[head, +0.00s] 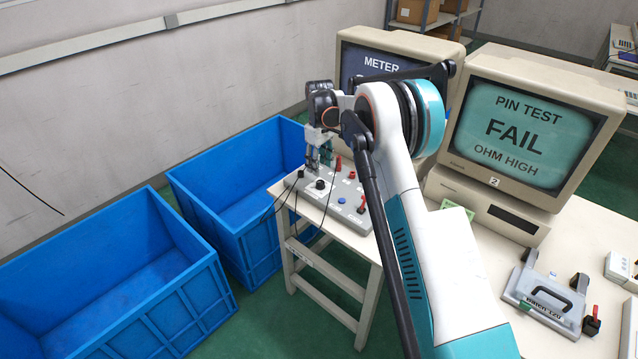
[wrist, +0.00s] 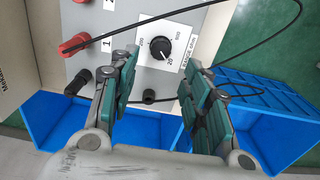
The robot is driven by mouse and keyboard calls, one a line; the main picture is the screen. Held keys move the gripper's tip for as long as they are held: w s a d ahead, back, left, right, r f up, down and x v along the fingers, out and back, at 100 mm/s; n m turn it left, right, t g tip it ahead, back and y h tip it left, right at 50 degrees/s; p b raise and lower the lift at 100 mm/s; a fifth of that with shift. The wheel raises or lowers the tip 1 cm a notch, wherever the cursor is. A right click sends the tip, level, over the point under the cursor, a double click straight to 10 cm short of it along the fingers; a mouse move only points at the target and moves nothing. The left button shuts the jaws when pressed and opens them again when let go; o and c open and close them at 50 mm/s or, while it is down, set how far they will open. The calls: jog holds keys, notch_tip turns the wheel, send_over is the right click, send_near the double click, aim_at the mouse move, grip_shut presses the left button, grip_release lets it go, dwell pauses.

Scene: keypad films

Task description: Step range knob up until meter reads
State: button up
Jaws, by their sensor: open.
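The range knob (wrist: 160,47) is black and round, on a white square dial plate marked "RANGE" and "20" on a grey panel (wrist: 125,18). It also shows in the head view (head: 320,184), on the sloped box (head: 344,211) on a small table. My gripper (wrist: 158,70) has its teal-padded fingers apart with nothing between them. In the head view my gripper (head: 318,160) hangs just above the box near the knob; whether it touches is unclear. The meter monitor (head: 381,64) shows "METER"; my arm hides much of its screen.
Red and black plugs with cables (wrist: 75,44) sit beside the dial. Blue crates (head: 120,262) stand left of the small table. The right monitor (head: 515,130) reads "PIN TEST FAIL OHM HIGH". A grey handled fixture (head: 545,297) lies on the right desk.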

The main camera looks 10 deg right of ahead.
aim_at(319, 181)
notch_tip(319, 181, down, 8)
jog(key=shift+r+b, duration=0.25)
jog(key=shift+b, duration=0.8)
grip_shut()
